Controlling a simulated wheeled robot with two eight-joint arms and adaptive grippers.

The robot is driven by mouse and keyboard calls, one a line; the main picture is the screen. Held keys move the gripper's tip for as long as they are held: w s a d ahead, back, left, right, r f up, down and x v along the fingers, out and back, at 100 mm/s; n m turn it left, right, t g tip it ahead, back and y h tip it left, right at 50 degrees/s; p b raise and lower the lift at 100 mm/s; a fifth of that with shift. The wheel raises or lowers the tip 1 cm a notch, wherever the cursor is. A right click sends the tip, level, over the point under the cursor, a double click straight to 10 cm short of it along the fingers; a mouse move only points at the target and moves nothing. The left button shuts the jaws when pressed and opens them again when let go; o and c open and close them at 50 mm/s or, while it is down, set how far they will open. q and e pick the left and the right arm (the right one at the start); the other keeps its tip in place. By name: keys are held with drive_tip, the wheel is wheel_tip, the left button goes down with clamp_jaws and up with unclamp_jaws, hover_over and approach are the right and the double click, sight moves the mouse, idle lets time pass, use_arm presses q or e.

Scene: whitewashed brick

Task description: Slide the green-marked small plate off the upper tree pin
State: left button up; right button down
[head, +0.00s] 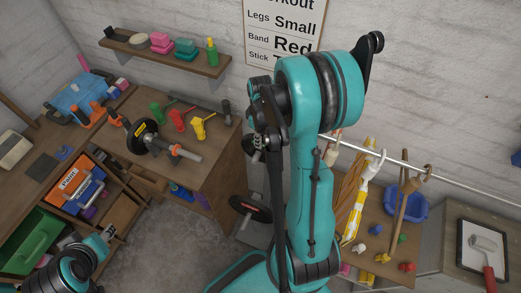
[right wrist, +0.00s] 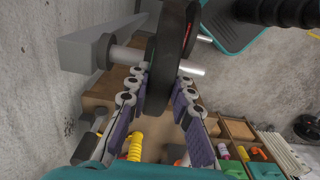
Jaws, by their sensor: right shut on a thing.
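A thick dark plate (right wrist: 166,55) stands edge-on between the fingers of my right gripper (right wrist: 160,98) in the right wrist view. The fingers are shut on it, with purple pads on both sides. A metal pin (right wrist: 192,68) passes through it, and the grey tree post (right wrist: 82,52) is at the left. In the head view my right gripper (head: 254,145) is small, dark and partly behind my arm. A lower plate with a red mark (head: 250,208) hangs below. My left gripper (head: 100,241) is at lower left, its fingers unclear.
A rail (head: 395,160) with hung tools and a blue basket (head: 405,200) are at right. My right arm blocks the middle.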

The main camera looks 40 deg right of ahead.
drive_tip(key=shift+r, duration=0.15)
drive_tip(key=shift+a, duration=0.1)
drive_tip(key=shift+s+a, duration=0.4)
drive_tip(key=shift+a, duration=0.3)
drive_tip(key=shift+s+a, duration=0.35)
drive_tip(key=shift+a, duration=0.35)
drive_tip(key=shift+s+a, duration=0.4)
drive_tip(key=shift+a, duration=0.3)
drive_tip(key=shift+r, duration=0.15)
drive_tip(key=shift+s+a, duration=0.1)
drive_tip(key=shift+s+a+b, duration=0.1)
drive_tip(key=shift+s+a, duration=0.25)
drive_tip(key=shift+a, duration=0.35)
drive_tip(key=shift+s+a+b, duration=0.1)
drive_tip(key=shift+s+a, duration=0.25)
drive_tip(key=shift+a, duration=0.35)
drive_tip(key=shift+s+a+b, duration=0.1)
drive_tip(key=shift+s+a, duration=0.25)
drive_tip(key=shift+a, duration=0.35)
drive_tip(key=shift+s+a, duration=0.1)
drive_tip(key=shift+a, duration=0.05)
drive_tip(key=shift+s+a, duration=0.25)
drive_tip(key=shift+a, duration=0.25)
drive_tip(key=shift+s+a, duration=0.25)
drive_tip(key=shift+a, duration=0.2)
